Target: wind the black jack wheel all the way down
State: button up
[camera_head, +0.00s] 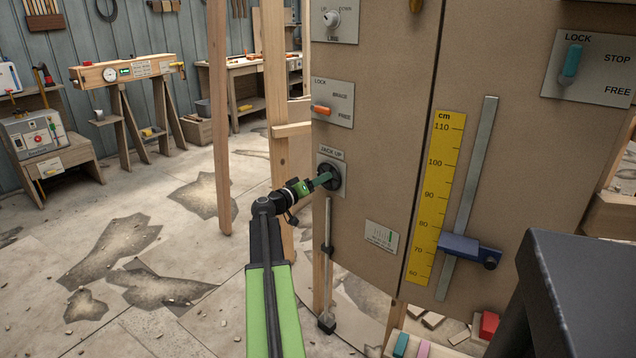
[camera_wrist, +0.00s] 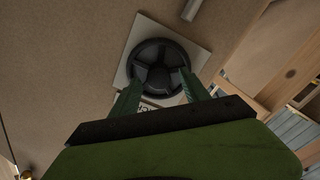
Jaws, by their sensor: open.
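The black jack wheel (camera_head: 328,177) sits on a pale plate labelled "JACK UP" (camera_head: 331,152) on the brown panel. In the wrist view the wheel (camera_wrist: 160,66) is a round, spoked black disc, seen nearly face on. My gripper (camera_head: 326,179) reaches the wheel from the left in the head view. In the wrist view its two green fingers (camera_wrist: 158,88) are apart, one at each side of the wheel's lower part. I cannot tell whether they touch the rim. A thin vertical rod (camera_head: 328,235) with a dark foot (camera_head: 327,323) stands below the wheel.
An orange lever (camera_head: 320,109) is above the wheel. A yellow cm scale (camera_head: 437,195) and a blue slider (camera_head: 467,249) are to the right. A wooden post (camera_head: 220,120) stands left of my arm. A dark block (camera_head: 580,290) fills the lower right. Open, cracked floor lies left.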

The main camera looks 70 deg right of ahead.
jog(key=v, duration=1.7)
jog(key=shift+a, duration=0.1)
